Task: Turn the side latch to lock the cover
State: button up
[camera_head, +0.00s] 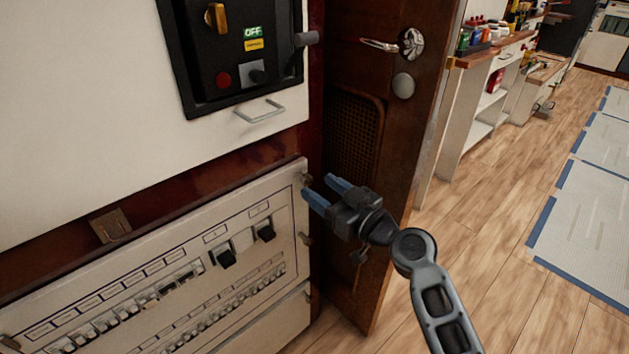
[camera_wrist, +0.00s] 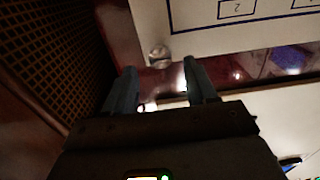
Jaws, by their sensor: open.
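My gripper (camera_head: 319,187) is open and empty, its two blue fingers pointing at the right edge of the lower breaker cover (camera_head: 200,232). A small latch (camera_head: 307,181) sits on that edge at the upper corner, just beyond the fingertips and partly hidden. In the wrist view a round metal knob (camera_wrist: 159,55) shows just ahead of the gap between my open fingers (camera_wrist: 159,78), apart from them. It appears to be the same latch; its turn angle is unclear. A second small latch (camera_head: 305,239) is lower on the same edge.
A brown wooden door (camera_head: 385,130) with a grille stands open close to the right of my gripper. Above is a white panel (camera_head: 80,100) with a wire handle (camera_head: 260,112) and black switch unit (camera_head: 238,50).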

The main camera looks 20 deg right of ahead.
jog(key=shift+x, duration=1.5)
jog(key=shift+c, duration=0.2)
jog(key=c, duration=1)
